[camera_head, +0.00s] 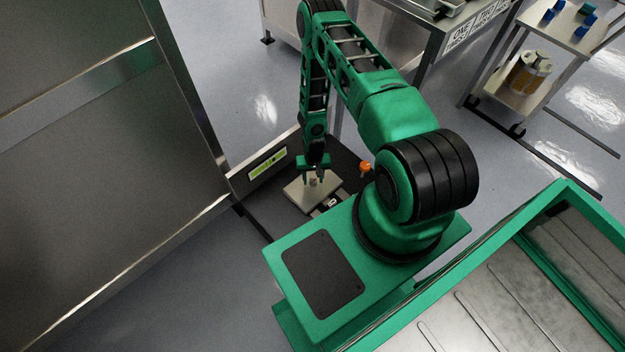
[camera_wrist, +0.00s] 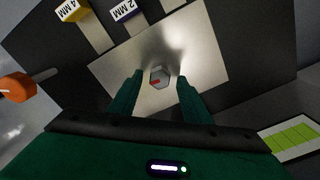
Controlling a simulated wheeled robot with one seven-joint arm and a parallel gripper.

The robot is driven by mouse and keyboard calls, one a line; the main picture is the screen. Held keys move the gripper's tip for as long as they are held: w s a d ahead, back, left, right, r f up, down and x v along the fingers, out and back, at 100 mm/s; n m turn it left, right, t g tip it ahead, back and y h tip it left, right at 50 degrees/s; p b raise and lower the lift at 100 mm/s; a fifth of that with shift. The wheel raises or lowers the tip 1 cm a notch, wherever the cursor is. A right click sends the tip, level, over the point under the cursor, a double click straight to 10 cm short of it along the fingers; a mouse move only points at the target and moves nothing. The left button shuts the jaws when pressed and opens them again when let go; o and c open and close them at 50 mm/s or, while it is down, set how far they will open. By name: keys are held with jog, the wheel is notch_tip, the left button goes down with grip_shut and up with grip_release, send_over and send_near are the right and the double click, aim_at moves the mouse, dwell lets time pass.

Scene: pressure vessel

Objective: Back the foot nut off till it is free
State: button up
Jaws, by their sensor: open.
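The foot nut (camera_wrist: 159,77) is a small grey hexagon with a red mark on its face, in the middle of a pale metal plate (camera_wrist: 215,50) in the wrist view. My gripper (camera_wrist: 160,83) is open, with one green finger on each side of the nut, apart from it in the picture. I cannot tell how far above the nut the fingertips are. In the head view my gripper (camera_head: 315,170) points down over the same plate (camera_head: 297,194), and the nut shows only as a small grey shape by the fingers.
Labels reading 4 MM (camera_wrist: 72,10) and 2 MM (camera_wrist: 124,9) stand beyond the plate. An orange knob (camera_head: 365,167) is to the right of the plate in the head view. A green-lit display (camera_head: 267,163) is at the left. A large metal cabinet (camera_head: 90,130) stands further left.

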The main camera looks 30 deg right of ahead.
notch_tip(320, 180, up, 10)
dwell(0.5)
dwell(0.4)
notch_tip(320, 180, up, 17)
jog(key=h, duration=0.1)
send_over(313, 180)
jog(key=w+d, duration=0.3)
jog(key=d, duration=0.3)
jog(key=s+d+r, duration=0.2)
jog(key=r, duration=0.7)
jog(key=s+d+r, duration=0.1)
jog(key=s+r, duration=0.1)
jog(key=r, duration=0.8)
jog(key=s+r, duration=0.9)
jog(key=r, duration=0.5)
jog(key=s+a+r, duration=0.2)
jog(key=s+r, duration=0.2)
jog(key=s, duration=0.3)
jog(key=s+a+r+m+y, duration=0.1)
jog(key=s+r, duration=0.3)
jog(key=s, duration=0.4)
jog(key=shift+s+a, duration=0.2)
jog(key=shift+a, duration=0.65)
